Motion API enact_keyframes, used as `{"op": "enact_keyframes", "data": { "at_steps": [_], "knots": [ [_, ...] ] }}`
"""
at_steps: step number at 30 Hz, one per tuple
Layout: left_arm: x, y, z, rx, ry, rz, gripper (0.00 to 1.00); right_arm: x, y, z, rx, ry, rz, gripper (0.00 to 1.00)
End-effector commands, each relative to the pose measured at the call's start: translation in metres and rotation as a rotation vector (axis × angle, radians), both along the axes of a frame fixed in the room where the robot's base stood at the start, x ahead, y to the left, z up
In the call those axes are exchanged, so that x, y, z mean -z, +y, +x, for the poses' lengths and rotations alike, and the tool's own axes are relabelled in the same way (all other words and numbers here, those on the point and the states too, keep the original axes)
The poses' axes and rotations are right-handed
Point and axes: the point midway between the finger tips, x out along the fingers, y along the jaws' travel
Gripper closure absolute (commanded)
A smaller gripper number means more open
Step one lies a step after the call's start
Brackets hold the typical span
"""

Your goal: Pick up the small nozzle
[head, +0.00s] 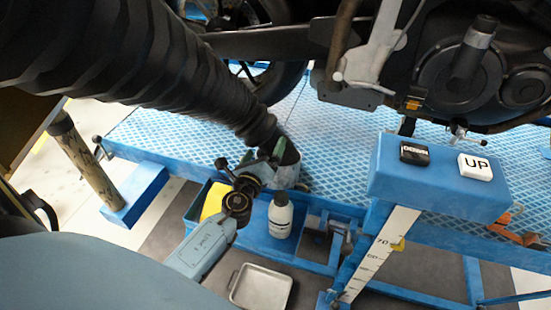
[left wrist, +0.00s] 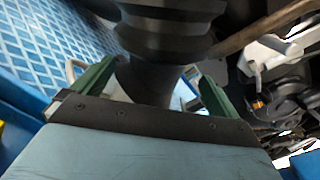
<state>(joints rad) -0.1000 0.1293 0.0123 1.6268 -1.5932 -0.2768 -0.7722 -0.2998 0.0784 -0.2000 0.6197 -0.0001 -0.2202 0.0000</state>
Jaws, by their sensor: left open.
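The small nozzle (head: 288,154) is the dark tapered end piece of a thick black ribbed hose (head: 150,55). In the left wrist view the nozzle (left wrist: 145,82) stands between the two spread green fingers of my left gripper (left wrist: 157,85), which is open. My right gripper is not in view.
A blue tray below holds a white bottle (head: 281,215) and a yellow item (head: 213,200). A blue box with DOWN (head: 414,153) and UP (head: 475,167) buttons stands right. The motorcycle (head: 470,75) is above the blue platform (head: 335,160). A metal tray (head: 262,287) lies low.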

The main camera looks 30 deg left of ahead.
Motion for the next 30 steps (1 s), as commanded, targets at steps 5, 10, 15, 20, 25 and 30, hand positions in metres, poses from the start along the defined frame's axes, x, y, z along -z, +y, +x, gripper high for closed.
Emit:
{"op": "enact_keyframes", "data": {
  "at_steps": [5,10,15,20,25,30],
  "knots": [
    [-0.001,0.005,0.013,-0.001,-0.001,0.000,0.01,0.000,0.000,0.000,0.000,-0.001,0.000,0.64],
    [-0.002,0.015,0.037,-0.001,-0.002,-0.001,0.01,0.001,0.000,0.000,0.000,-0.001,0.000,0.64],
    [-0.001,0.019,0.051,-0.001,0.000,-0.001,0.01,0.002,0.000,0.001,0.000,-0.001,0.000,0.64],
    [-0.001,0.019,0.052,-0.001,0.000,-0.002,0.01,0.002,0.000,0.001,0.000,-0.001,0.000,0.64],
    [-0.001,0.019,0.052,-0.001,0.000,-0.001,0.13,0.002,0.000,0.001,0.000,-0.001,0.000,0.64],
    [-0.001,0.019,0.051,-0.001,0.000,-0.001,0.35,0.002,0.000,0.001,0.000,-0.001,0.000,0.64]
  ]
}}
